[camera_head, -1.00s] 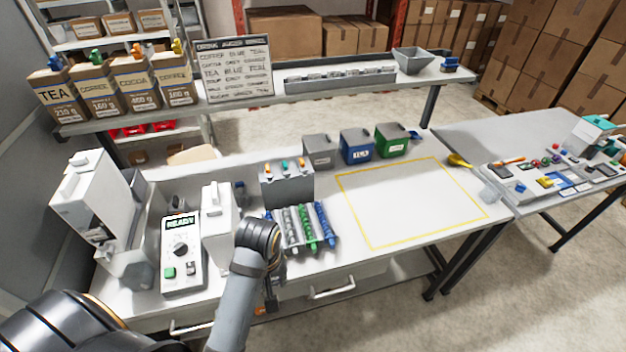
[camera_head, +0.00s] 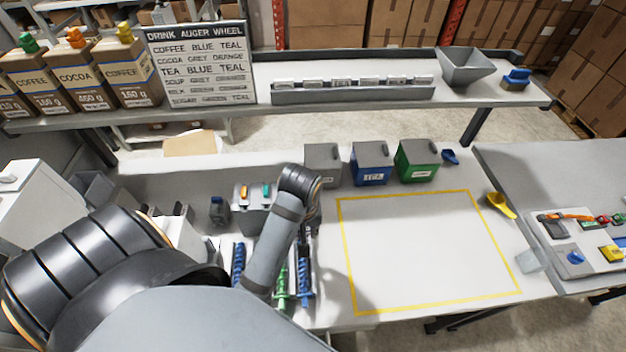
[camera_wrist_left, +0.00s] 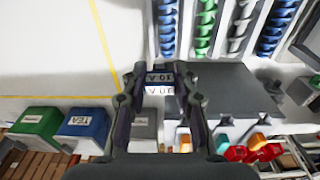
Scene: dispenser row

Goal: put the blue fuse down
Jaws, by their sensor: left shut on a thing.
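The blue fuse (camera_wrist_left: 160,77), small and with a pale label, sits between the fingertips of my left gripper (camera_wrist_left: 158,84) in the left wrist view. The fingers are shut on it. In the head view my left wrist is over the back of the counter, beside the grey bin (camera_head: 322,165); its fingers and the fuse are hidden behind the arm. I cannot tell whether the fuse touches anything below. My right gripper is in neither view.
A yellow-outlined area (camera_head: 345,245) on the counter is empty. Blue (camera_head: 371,165) and green (camera_head: 416,162) bins stand behind it. Spiral augers, including a green one (camera_head: 281,285), lie left of it. A yellow scoop (camera_head: 502,205) lies at its right.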

